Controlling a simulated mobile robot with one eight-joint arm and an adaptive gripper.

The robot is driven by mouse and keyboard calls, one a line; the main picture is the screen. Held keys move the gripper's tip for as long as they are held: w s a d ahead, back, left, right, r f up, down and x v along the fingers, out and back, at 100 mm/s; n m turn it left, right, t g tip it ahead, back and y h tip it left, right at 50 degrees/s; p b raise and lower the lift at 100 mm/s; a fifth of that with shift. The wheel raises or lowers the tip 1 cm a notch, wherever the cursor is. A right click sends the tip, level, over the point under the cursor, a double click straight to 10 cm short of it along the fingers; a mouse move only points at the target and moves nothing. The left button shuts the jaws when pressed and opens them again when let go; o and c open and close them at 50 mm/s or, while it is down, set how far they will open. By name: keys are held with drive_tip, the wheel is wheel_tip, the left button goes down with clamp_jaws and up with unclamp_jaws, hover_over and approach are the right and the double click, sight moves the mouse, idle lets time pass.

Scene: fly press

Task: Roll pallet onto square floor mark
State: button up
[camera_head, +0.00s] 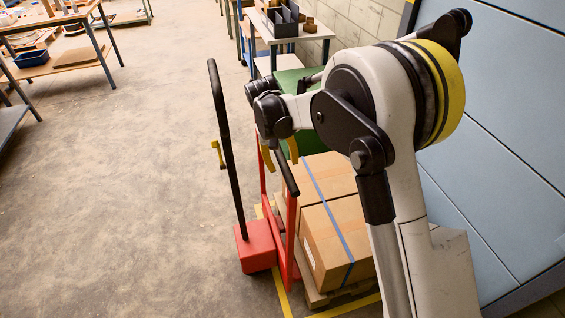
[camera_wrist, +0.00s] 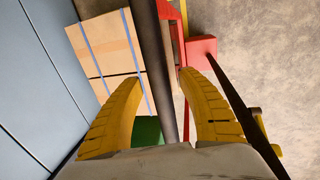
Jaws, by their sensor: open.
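A wooden pallet (camera_head: 325,297) carries cardboard boxes (camera_head: 340,236) bound with blue straps; the boxes also show in the wrist view (camera_wrist: 106,45). A red hand truck (camera_head: 257,247) stands at the load's left side, with a black push bar (camera_head: 288,178) and a tall black tiller (camera_head: 224,125). Yellow floor lines (camera_head: 345,308) show beside the pallet's near and left edges; the rest of the mark is hidden. My gripper (camera_head: 282,165) is open at the push bar. In the wrist view, its yellow fingers (camera_wrist: 162,78) lie either side of the black bar, without visibly closing on it.
A grey-blue panelled wall or cabinet (camera_head: 500,130) stands close on the right. A green surface (camera_head: 290,85) lies behind the load. A bench with dark bins (camera_head: 283,20) stands at the back, and workbenches (camera_head: 60,55) at the far left. The concrete floor on the left is clear.

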clamp_jaws()
drive_tip(key=shift+s+a, duration=0.25)
drive_tip(key=shift+a, duration=0.5)
drive_tip(key=shift+s+a, duration=0.2)
drive_tip(key=shift+a, duration=0.5)
unclamp_jaws()
drive_tip(key=shift+a, duration=0.2)
drive_tip(key=shift+d, duration=0.3)
drive_tip(key=shift+r, duration=0.1)
wheel_tip(320, 180, up, 12)
drive_tip(key=a, duration=0.2)
drive_tip(key=shift+s+a, duration=0.2)
drive_tip(key=shift+s, duration=0.1)
drive_tip(key=shift+f, duration=0.2)
